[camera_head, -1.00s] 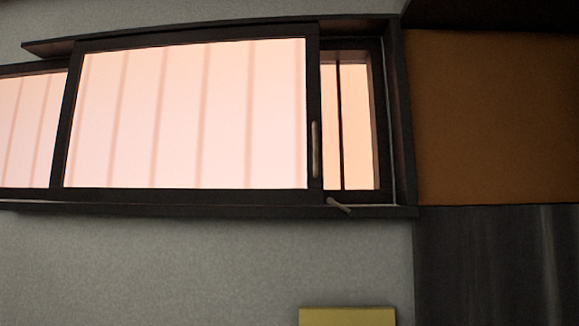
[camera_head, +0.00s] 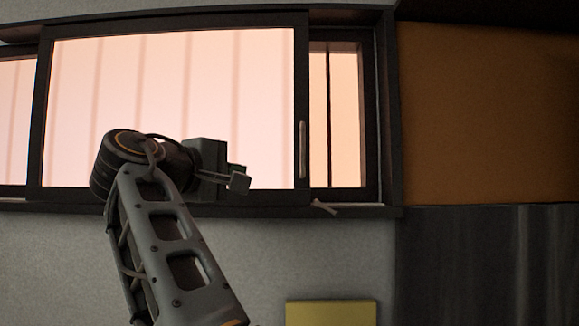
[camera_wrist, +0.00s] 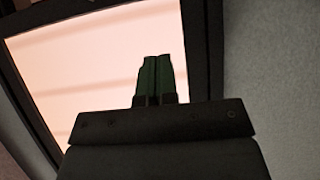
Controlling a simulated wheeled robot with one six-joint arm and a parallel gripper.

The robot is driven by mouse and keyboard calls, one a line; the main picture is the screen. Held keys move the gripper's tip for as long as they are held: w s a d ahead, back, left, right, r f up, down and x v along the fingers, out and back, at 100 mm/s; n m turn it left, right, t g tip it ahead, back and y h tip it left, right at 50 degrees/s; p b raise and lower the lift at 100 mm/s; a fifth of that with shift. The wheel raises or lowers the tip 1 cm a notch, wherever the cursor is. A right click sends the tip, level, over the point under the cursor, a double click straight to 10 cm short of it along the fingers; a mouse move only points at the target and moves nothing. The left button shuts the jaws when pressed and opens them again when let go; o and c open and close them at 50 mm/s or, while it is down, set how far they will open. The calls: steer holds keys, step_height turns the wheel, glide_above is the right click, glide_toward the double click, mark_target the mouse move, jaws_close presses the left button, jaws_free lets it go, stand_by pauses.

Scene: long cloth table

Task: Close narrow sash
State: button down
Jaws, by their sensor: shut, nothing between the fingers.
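The dark-framed sliding sash (camera_head: 170,100) with a bright pane fills most of the window in the head view. A pale vertical handle (camera_head: 303,150) sits on its right stile. A gap (camera_head: 335,120) is open between that stile and the right jamb (camera_head: 386,110), showing the part behind. My gripper (camera_head: 238,182) is in front of the sash's lower right area, left of the handle and apart from it. In the wrist view its two green-tinted fingers (camera_wrist: 154,80) are together and empty, with the bright pane and dark frame (camera_wrist: 203,70) beyond.
A small pale latch-like piece (camera_head: 324,208) lies on the sill at the gap's lower left. A yellow box-like object (camera_head: 331,313) is below. An orange panel (camera_head: 490,110) and a dark panel (camera_head: 490,260) stand right of the window.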

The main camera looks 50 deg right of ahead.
steer(key=shift+g, duration=0.3)
steer(key=d, duration=0.4)
steer(key=s+d+p, duration=0.1)
steer(key=d, duration=0.3)
steer(key=s+d+p, duration=0.1)
steer(key=d, duration=0.3)
steer(key=shift+s+r, duration=0.1)
steer(key=shift+r, duration=0.3)
steer(key=shift+s+d, duration=0.35)
steer(key=shift+d, duration=0.1)
steer(key=shift+s, duration=0.1)
